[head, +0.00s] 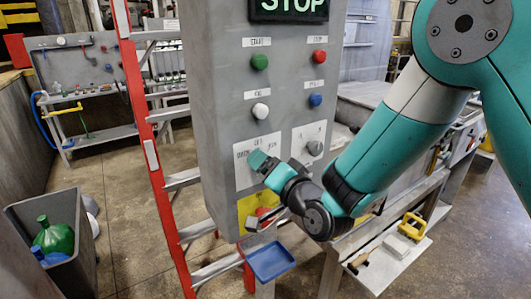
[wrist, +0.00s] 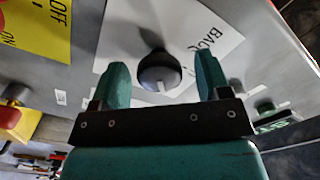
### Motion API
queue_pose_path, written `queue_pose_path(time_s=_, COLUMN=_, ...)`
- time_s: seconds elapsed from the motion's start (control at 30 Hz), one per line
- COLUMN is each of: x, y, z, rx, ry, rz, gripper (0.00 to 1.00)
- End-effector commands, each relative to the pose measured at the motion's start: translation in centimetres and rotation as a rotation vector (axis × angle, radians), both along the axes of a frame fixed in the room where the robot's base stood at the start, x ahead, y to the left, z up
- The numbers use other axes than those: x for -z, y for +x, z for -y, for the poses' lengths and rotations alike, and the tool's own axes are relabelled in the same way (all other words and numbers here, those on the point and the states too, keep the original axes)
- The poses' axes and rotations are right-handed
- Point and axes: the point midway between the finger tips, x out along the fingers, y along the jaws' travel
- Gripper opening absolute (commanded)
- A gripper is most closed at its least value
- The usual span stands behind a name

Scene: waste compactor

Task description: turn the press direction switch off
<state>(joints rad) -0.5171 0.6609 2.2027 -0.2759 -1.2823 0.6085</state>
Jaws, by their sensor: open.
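The press direction switch is a dark round knob (wrist: 158,70) on a white label in the wrist view. A pale mark shows on its lower side, away from the word BACK. My gripper (wrist: 163,78) is open, with one teal finger on each side of the knob and gaps between fingers and knob. I cannot tell how far the fingertips are from the panel. In the head view my gripper (head: 260,160) is in front of the left switch label (head: 243,172) on the grey control box (head: 220,110), and hides the knob.
A second rotary switch (head: 314,148) sits to the right, below green (head: 259,62), red (head: 319,56), white (head: 260,111) and blue (head: 315,100) buttons. A yellow plate (wrist: 38,28) is near my gripper. A red ladder (head: 150,155) stands left of the box.

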Motion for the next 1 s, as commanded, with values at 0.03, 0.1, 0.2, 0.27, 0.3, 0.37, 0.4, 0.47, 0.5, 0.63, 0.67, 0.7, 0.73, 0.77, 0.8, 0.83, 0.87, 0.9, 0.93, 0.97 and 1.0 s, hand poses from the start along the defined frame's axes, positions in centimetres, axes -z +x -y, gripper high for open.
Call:
queue_pose_path(time_s=0.03, x=-0.19, y=0.23, z=-0.17, rx=-0.001, ry=-0.002, rz=0.001, gripper=0.7)
queue_pose_path(time_s=0.1, x=-0.09, y=0.44, z=-0.31, rx=0.0, ry=-0.001, rz=0.001, gripper=0.7)
queue_pose_path(time_s=0.2, x=0.04, y=0.58, z=-0.39, rx=0.0, ry=0.0, rz=0.0, gripper=0.7)
queue_pose_path(time_s=0.27, x=0.08, y=0.59, z=-0.4, rx=0.0, ry=0.0, rz=0.0, gripper=0.7)
queue_pose_path(time_s=0.3, x=0.09, y=0.58, z=-0.39, rx=0.0, ry=0.0, rz=0.0, gripper=0.7)
queue_pose_path(time_s=0.37, x=0.09, y=0.58, z=-0.38, rx=0.0, ry=0.0, rz=0.0, gripper=0.7)
queue_pose_path(time_s=0.4, x=0.09, y=0.58, z=-0.38, rx=0.0, ry=0.0, rz=0.0, gripper=0.7)
queue_pose_path(time_s=0.47, x=0.08, y=0.57, z=-0.37, rx=0.0, ry=0.0, rz=0.0, gripper=0.56)
queue_pose_path(time_s=0.5, x=0.07, y=0.57, z=-0.37, rx=0.0, ry=0.0, rz=0.0, gripper=0.47)
queue_pose_path(time_s=0.63, x=0.07, y=0.56, z=-0.36, rx=0.0, ry=-0.001, rz=0.001, gripper=0.21)
queue_pose_path(time_s=0.67, x=0.07, y=0.57, z=-0.36, rx=0.0, ry=-0.001, rz=0.001, gripper=0.21)
queue_pose_path(time_s=0.7, x=0.07, y=0.57, z=-0.36, rx=0.001, ry=-0.001, rz=0.0, gripper=0.21)
queue_pose_path(time_s=0.73, x=0.07, y=0.56, z=-0.35, rx=0.001, ry=-0.001, rz=0.0, gripper=0.21)
queue_pose_path(time_s=0.77, x=0.09, y=0.56, z=-0.35, rx=0.0, ry=-0.002, rz=0.002, gripper=0.21)
queue_pose_path(time_s=0.8, x=0.1, y=0.56, z=-0.35, rx=0.0, ry=-0.005, rz=0.003, gripper=0.21)
queue_pose_path(time_s=0.83, x=0.12, y=0.56, z=-0.35, rx=0.0, ry=-0.008, rz=0.006, gripper=0.21)
queue_pose_path(time_s=0.87, x=0.12, y=0.56, z=-0.35, rx=0.001, ry=-0.012, rz=0.009, gripper=0.21)
queue_pose_path(time_s=0.9, x=0.15, y=0.56, z=-0.35, rx=0.001, ry=-0.02, rz=0.014, gripper=0.21)
queue_pose_path(time_s=0.93, x=0.17, y=0.56, z=-0.35, rx=0.001, ry=-0.027, rz=0.019, gripper=0.21)
queue_pose_path(time_s=0.97, x=0.19, y=0.56, z=-0.35, rx=0.001, ry=-0.034, rz=0.024, gripper=0.21)
queue_pose_path(time_s=1.0, x=0.22, y=0.55, z=-0.35, rx=0.0, ry=-0.046, rz=0.033, gripper=0.21)
